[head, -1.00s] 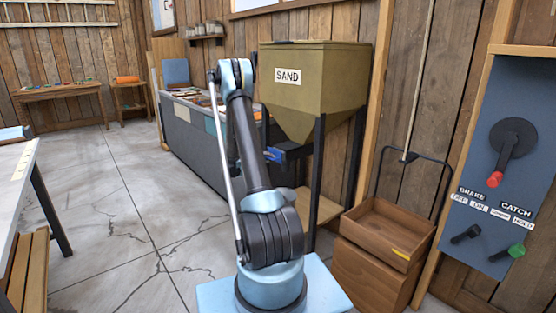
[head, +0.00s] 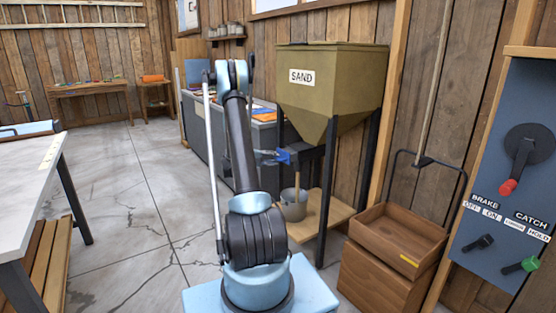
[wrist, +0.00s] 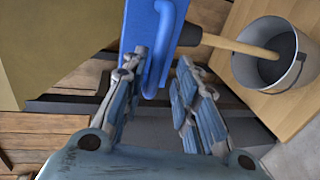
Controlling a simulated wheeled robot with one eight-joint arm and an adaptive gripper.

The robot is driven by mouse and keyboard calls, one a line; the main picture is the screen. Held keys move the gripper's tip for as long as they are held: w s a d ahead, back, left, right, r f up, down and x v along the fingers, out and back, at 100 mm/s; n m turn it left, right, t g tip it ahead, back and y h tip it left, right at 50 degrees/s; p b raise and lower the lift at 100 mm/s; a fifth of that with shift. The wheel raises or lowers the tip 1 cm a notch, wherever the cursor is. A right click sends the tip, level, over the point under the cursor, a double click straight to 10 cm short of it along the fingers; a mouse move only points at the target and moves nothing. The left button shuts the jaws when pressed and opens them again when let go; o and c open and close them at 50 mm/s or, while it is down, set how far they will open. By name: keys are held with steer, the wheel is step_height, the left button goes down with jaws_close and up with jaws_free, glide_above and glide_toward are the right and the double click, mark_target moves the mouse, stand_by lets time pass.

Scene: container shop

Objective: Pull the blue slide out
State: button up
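The blue slide (head: 284,156) sits under the SAND hopper (head: 330,85), at its lower end. In the wrist view the slide (wrist: 140,25) is a blue plate with a bent blue handle (wrist: 163,45). My gripper (wrist: 160,95) is open, with one finger on each side of the handle's near end. The left finger is close to the handle; I cannot tell whether it touches. A gap shows at the right finger. In the head view my gripper (head: 264,156) is small, beside the slide and partly behind my arm.
A grey bucket (head: 294,208) stands on the hopper's wooden shelf (head: 335,210). A tan column, apparently sand, runs from the dark spout (wrist: 190,35) into it. Black hopper legs (head: 328,190) and a wooden crate (head: 398,238) stand at right. A grey counter (head: 205,130) is behind my arm.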

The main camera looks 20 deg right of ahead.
steer(key=shift+a, duration=0.1)
steer(key=v, duration=1.2)
steer(key=shift+r, duration=0.1)
stand_by(0.3)
